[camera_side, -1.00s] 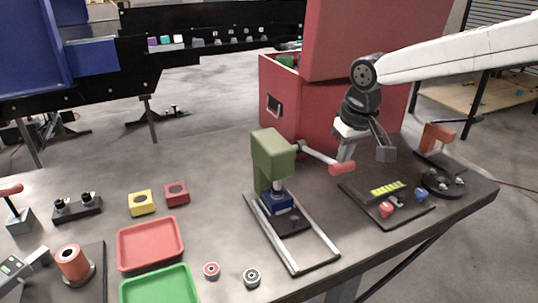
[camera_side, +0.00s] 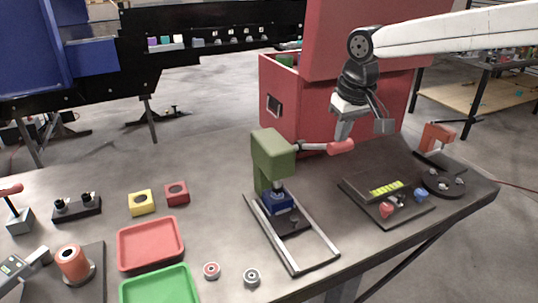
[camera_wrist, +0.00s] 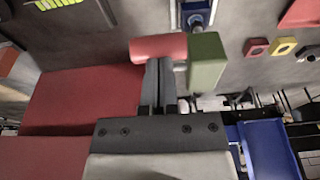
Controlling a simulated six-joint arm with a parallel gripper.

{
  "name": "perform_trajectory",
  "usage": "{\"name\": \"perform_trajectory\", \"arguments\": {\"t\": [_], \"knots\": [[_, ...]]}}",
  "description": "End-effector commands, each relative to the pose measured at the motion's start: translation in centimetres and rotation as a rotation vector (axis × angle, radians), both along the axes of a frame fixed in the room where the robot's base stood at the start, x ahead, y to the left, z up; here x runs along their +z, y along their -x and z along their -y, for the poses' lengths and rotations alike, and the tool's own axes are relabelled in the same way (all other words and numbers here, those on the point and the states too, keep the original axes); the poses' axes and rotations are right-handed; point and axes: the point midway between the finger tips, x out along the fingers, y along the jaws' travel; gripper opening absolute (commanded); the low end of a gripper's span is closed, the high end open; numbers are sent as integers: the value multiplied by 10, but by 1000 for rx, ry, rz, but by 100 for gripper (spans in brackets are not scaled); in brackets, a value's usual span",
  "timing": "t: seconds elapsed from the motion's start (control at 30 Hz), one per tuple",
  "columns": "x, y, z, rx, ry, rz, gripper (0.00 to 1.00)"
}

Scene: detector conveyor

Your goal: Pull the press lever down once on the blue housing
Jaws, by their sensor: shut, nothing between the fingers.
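The green press (camera_side: 272,155) stands on the table with its lever's red handle (camera_side: 341,147) out to the right; the lever arm is about level. The blue housing (camera_side: 279,203) sits under the press ram on the press base. My gripper (camera_side: 342,138) is shut and empty, its fingertips at the handle from above; I cannot tell whether they touch it. In the wrist view the shut fingertips (camera_wrist: 160,62) are at the edge of the red handle (camera_wrist: 158,46), beside the green press head (camera_wrist: 206,60). The blue housing (camera_wrist: 196,15) shows partly at the top edge.
A large red toolbox (camera_side: 290,110) stands behind the press. A dark panel with a yellow-green display (camera_side: 387,187) and a round dark fixture (camera_side: 443,182) lie to the right. Red (camera_side: 150,243) and green (camera_side: 160,288) trays are front left.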

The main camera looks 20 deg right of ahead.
Motion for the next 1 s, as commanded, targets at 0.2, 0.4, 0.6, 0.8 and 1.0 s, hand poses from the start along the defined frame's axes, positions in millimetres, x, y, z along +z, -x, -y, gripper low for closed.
{"name": "perform_trajectory", "arguments": {"t": [0.2,0.4,0.6,0.8,1.0], "knots": [[12,-6,0,0,0,-1,0],[15,-8,0,0,0,-2,0],[17,-10,0,0,0,-1,0],[26,-18,0,-1,0,-1,0],[36,-28,0,-1,0,-1,0]]}}
